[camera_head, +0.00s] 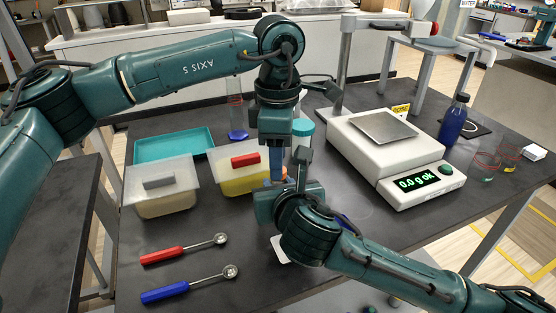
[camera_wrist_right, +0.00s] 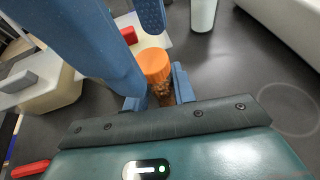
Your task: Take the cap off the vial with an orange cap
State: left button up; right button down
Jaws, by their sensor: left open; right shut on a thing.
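The vial (camera_wrist_right: 163,93) has an orange cap (camera_wrist_right: 155,64) and brown grainy contents. In the right wrist view it stands between the fingers of my right gripper (camera_wrist_right: 158,92), which is shut on its body below the cap. My left gripper (camera_head: 287,170) comes down from above in the head view and is open. Its blue fingers also show in the right wrist view (camera_wrist_right: 132,32), close above and beside the cap; I cannot tell whether they touch it. In the head view a sliver of orange shows between the fingers, and my grippers hide most of the vial.
Left are two lidded tubs (camera_head: 160,205) (camera_head: 236,187), a teal tray (camera_head: 174,146), and red (camera_head: 165,255) and blue (camera_head: 166,292) scoops. A teal-lidded jar (camera_head: 303,133) stands close behind the grippers. The balance (camera_head: 388,140) and a blue bottle (camera_head: 453,122) are right.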

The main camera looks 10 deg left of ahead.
pick_arm(q)
notch_tip(320, 180, up, 3)
jog(key=shift+c, duration=0.3)
jog(key=r+m, duration=0.1)
jog(key=m, duration=0.1)
jog(key=r+m, duration=0.1)
jog(key=m, duration=0.1)
jog(key=shift+d+m, duration=0.15)
jog(key=shift+m, duration=0.15)
jog(key=m, duration=0.1)
jog(key=r+m, duration=0.1)
jog(key=m, duration=0.1)
jog(key=shift+r, duration=0.1)
jog(key=shift+m, duration=0.3)
notch_tip(320, 180, down, 8)
jog(key=shift+r, duration=0.1)
grip_shut()
